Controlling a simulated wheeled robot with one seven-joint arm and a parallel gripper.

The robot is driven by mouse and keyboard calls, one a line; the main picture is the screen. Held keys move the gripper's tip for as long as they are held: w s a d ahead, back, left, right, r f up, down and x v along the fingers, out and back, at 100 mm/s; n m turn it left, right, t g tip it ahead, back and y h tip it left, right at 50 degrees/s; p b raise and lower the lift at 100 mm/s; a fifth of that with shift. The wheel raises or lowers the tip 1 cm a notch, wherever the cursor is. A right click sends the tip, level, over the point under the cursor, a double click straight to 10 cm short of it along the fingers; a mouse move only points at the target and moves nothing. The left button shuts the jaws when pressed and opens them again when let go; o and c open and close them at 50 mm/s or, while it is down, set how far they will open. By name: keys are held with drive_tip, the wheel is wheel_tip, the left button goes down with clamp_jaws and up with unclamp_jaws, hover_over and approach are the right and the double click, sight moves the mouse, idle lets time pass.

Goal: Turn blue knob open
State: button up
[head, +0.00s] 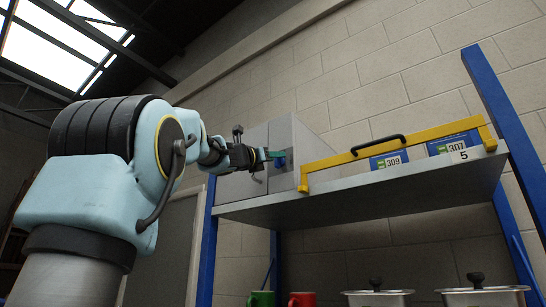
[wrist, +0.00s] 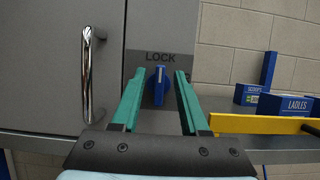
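The blue knob (wrist: 158,86) sits on a grey plate marked LOCK on the front of a grey cabinet (wrist: 55,60). A pale line on the knob points up toward the LOCK lettering. My gripper (wrist: 157,80) is open, with one green finger on each side of the knob. I cannot tell whether either finger touches it. In the head view my gripper (head: 270,154) is at the cabinet (head: 283,180), and the blue knob (head: 281,162) shows partly behind it.
A chrome handle (wrist: 87,75) is left of the knob. A yellow bar (head: 400,148) with a black handle runs along the shelf (head: 370,192), right of the cabinet. Blue bins (head: 388,160) stand behind it. Blue posts (head: 505,110) hold the shelf. Pots (head: 380,296) and mugs (head: 301,299) are below.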

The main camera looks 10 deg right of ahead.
clamp_jaws()
drive_tip(key=shift+f+m, duration=0.1)
drive_tip(key=shift+m, duration=0.3)
drive_tip(key=m+g, duration=0.2)
drive_tip(key=m, duration=0.3)
drive_tip(key=m+g+h, duration=0.1)
drive_tip(key=m+g, duration=0.2)
drive_tip(key=m, duration=0.3)
drive_tip(key=m+g+h, duration=0.1)
drive_tip(key=m+g, duration=0.1)
drive_tip(key=m, duration=0.4)
drive_tip(key=shift+d+g, duration=0.1)
drive_tip(key=shift+g, duration=0.3)
drive_tip(key=m+y, duration=0.1)
drive_tip(key=m, duration=0.2)
drive_tip(key=shift+s+f+m+g, duration=0.1)
drive_tip(key=shift+m+g, duration=0.2)
drive_tip(key=shift+g, duration=0.1)
drive_tip(key=shift+f+m+y, duration=0.1)
drive_tip(key=shift+m+y, duration=0.3)
drive_tip(key=shift+m, duration=0.2)
drive_tip(key=shift+o, duration=0.2)
unclamp_jaws()
